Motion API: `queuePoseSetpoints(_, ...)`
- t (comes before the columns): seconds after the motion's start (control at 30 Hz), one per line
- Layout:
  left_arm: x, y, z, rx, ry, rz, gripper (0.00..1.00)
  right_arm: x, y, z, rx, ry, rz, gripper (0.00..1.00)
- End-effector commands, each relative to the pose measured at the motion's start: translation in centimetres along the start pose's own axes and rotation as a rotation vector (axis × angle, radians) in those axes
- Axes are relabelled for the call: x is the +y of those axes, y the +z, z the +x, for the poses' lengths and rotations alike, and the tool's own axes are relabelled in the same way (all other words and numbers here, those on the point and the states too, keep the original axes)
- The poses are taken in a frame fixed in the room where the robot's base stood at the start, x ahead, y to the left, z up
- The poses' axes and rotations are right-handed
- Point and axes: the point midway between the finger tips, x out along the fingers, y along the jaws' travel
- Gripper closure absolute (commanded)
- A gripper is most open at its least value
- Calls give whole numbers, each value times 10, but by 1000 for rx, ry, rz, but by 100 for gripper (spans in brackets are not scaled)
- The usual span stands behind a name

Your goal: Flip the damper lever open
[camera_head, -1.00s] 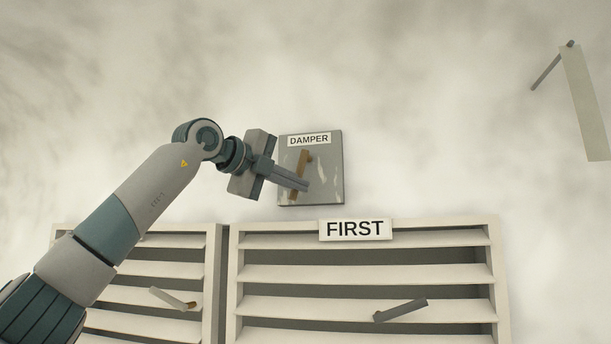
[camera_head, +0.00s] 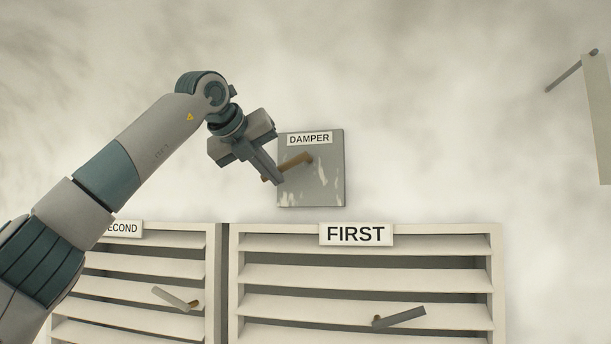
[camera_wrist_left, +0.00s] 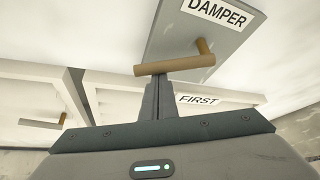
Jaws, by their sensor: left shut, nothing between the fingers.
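The damper plate (camera_head: 325,185) is a grey panel on the wall with a DAMPER label (camera_head: 309,139) at its top. Its brown lever (camera_head: 294,163) slopes down to the left from its pivot at the upper right, its free end partly behind my gripper. My left gripper (camera_head: 278,180) is shut and empty, its fingers at the plate's left edge by the lever's free end. In the left wrist view the lever (camera_wrist_left: 175,66) lies across just beyond the fingertips (camera_wrist_left: 158,82); whether they touch is unclear. My right gripper is out of view.
Below are two white louvred panels, labelled FIRST (camera_head: 356,234) and SECOND (camera_head: 122,228), each with a small handle (camera_head: 400,317) (camera_head: 175,298). A pale flat panel (camera_head: 599,115) with a rod stands at the upper right. The wall around the plate is clear.

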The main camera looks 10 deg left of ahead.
Motion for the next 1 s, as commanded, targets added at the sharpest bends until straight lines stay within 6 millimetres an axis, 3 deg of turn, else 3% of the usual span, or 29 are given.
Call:
queuePoseSetpoints(0.3,0,16,-10,-1,28,49,100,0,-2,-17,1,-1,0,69)
queuePoseSetpoints(1.0,-1,24,-14,-9,25,46,100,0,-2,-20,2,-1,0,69)
